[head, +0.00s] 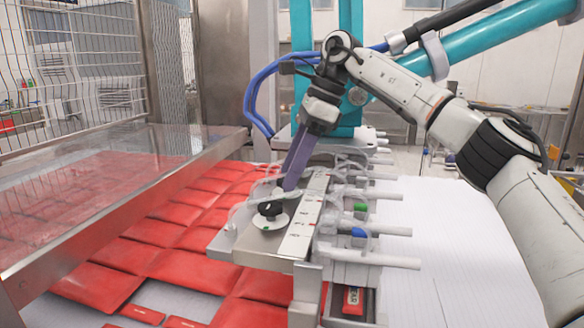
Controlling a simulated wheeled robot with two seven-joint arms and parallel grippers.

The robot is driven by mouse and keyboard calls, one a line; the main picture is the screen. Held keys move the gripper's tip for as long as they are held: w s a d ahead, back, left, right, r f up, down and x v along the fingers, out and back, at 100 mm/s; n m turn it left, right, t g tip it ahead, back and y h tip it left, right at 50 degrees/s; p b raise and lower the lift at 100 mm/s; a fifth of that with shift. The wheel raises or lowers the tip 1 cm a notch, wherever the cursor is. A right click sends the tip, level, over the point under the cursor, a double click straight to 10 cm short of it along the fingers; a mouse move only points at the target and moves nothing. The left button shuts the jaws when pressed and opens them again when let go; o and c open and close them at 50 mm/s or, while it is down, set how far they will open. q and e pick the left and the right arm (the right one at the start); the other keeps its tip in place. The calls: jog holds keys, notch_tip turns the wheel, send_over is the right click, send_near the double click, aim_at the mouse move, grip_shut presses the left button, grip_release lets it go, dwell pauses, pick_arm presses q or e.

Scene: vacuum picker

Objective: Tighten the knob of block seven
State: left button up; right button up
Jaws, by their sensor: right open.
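A black knob (270,209) on a round pale base stands on top of the metal picker head (256,240), near its front end. A white label strip (305,220) with small marks runs beside it; I cannot read the block numbers, so I cannot tell which is block seven. My right gripper (290,183) reaches down from above with purple fingers, farther back along the head than the black knob. Its jaws are open, though the fingers overlap in this view. The fingers hide part of the head behind them, and I cannot tell whether they touch anything. My left gripper is out of view.
White tubes and fittings (375,228) stick out along the picker's right side. Red packets (180,268) cover the conveyor at left, under a clear guard with a metal frame (150,205). A teal column (350,60) stands behind. Blue hoses (255,95) hang beside my wrist.

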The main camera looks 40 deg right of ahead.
jog(key=c, duration=1.1)
jog(key=shift+o, duration=0.3)
